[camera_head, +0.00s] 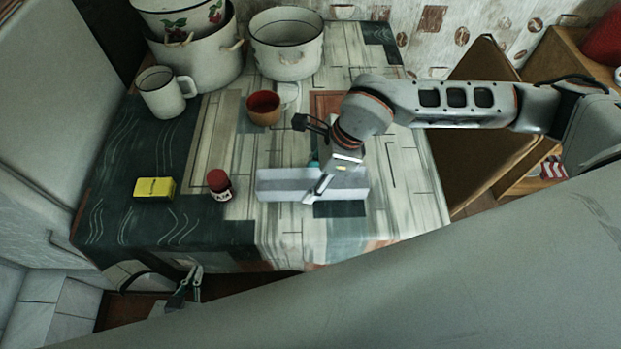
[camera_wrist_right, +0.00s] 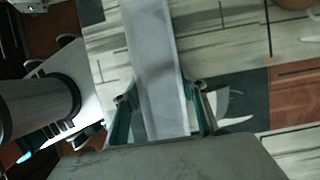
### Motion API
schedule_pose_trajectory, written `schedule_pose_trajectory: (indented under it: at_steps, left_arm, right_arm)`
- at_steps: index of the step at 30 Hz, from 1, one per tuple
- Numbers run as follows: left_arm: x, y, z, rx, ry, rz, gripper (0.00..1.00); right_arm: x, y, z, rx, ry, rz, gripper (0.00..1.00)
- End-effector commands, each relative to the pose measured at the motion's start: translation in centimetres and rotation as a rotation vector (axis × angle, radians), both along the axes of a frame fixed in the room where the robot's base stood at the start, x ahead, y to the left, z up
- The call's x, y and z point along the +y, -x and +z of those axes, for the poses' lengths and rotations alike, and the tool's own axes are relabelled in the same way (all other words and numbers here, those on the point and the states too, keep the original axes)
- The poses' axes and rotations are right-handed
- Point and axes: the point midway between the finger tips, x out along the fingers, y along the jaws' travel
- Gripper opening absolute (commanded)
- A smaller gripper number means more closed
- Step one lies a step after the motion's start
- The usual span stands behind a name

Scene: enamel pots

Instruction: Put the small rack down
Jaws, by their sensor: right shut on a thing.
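The small rack is a long, plain grey piece (camera_head: 275,184) at the front of the table in the head view. My right gripper (camera_head: 318,183) is above it and shut on it near its middle. In the right wrist view the rack (camera_wrist_right: 158,75) runs between the two teal-sided fingers of the gripper (camera_wrist_right: 162,98). I cannot tell whether the rack touches the tabletop or hangs just above it. My left gripper (camera_head: 186,284) is low beyond the table's front edge, apart from the rack; its finger opening is too small to judge.
A red-lidded jar (camera_head: 219,185) stands just left of the rack, and a yellow box (camera_head: 154,189) lies further left. A red-lined cup (camera_head: 264,108), a white mug (camera_head: 165,92) and enamel pots (camera_head: 287,45) stand behind. The patterned tabletop (camera_head: 408,190) is clear to the right.

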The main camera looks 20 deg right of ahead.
Motion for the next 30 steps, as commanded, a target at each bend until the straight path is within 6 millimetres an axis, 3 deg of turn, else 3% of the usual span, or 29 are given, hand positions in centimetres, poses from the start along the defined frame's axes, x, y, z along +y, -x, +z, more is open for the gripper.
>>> schedule_pose_trajectory:
  at_steps: [10, 11, 12, 23, 30]
  left_arm:
    - [0.0, 0.0, -0.1, -0.001, 0.0, 0.0, 0.0]
    - [0.0, 0.0, 0.0, -0.002, 0.001, 0.0, 0.0]
    - [0.0, 0.0, 0.0, -0.002, 0.001, 0.0, 0.0]
    - [0.0, 0.0, 0.1, -0.002, -0.001, 0.0, 0.0]
    - [0.0, 0.0, 0.2, -0.001, 0.0, 0.001, 0.0]
  right_arm:
    - [0.0, -0.1, -0.3, -0.002, -0.001, 0.001, 0.17]
    - [0.0, 0.0, -0.2, -0.002, -0.001, 0.001, 0.49]
    - [0.0, 0.0, -0.2, -0.002, -0.001, 0.001, 0.59]
    - [0.0, -0.1, 0.0, -0.003, -0.001, 0.0, 0.59]
    - [-1.0, 0.1, 2.7, -0.006, -0.001, 0.0, 0.59]
